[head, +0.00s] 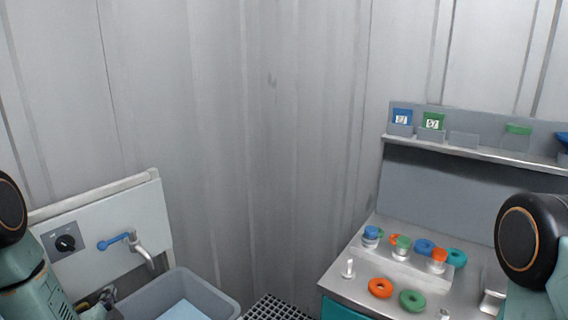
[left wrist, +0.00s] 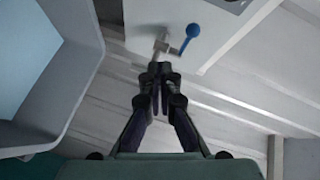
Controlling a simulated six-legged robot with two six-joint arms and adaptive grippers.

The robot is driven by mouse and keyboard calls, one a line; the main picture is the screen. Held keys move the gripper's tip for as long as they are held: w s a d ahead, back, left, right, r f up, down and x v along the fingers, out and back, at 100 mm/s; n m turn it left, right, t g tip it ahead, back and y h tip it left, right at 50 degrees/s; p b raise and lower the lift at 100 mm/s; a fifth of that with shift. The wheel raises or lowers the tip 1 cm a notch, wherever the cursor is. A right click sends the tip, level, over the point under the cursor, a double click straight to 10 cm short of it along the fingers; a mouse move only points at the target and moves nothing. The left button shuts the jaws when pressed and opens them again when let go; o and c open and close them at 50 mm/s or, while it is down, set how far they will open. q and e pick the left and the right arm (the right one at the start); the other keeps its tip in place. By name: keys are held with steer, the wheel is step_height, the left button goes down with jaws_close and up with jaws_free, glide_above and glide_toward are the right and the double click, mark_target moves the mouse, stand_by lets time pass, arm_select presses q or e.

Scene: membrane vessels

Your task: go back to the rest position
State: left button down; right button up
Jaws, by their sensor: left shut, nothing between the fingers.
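My left gripper (left wrist: 160,78) is shut and empty in the left wrist view, its two dark fingers together. In that view its tips are in line with a metal tap (left wrist: 161,46) with a blue lever (left wrist: 190,37); I cannot tell whether they touch. In the head view the left gripper (head: 107,295) is small and dark at the lower left, below the tap (head: 141,250) and beside the grey basin. My left arm comes in at the left edge.
The grey basin (head: 213,291) stands below a white panel (head: 92,236) with a black knob (head: 65,243). At the right, a metal bench (head: 341,283) holds several coloured rings and capped parts, below a shelf (head: 463,151) with small labelled holders. Between them is a dark grating (head: 274,309).

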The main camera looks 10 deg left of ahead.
arm_select(q)
steer(key=s+d+f+n+g+h+b, duration=0.3)
steer(key=s+d+f+n+g+h, duration=0.4)
steer(key=s+d+f, duration=0.6)
steer(key=s+d+f+g+b, duration=0.3)
steer(key=s+d+f, duration=0.3)
steer(key=s, duration=0.4)
steer(key=s+d+f+n+g+b, duration=0.1)
steer(key=s+d+f+g+b, duration=0.3)
steer(key=s, duration=0.5)
steer(key=shift+s+d+f+n+h+b, duration=0.3)
steer(key=shift+s+d+f+h+b, duration=0.15)
steer(key=shift+d+f, duration=0.5)
steer(key=shift+r, duration=0.15)
steer(key=shift+w, duration=0.15)
steer(key=shift+s+a, duration=0.1)
steer(key=shift+s, duration=0.1)
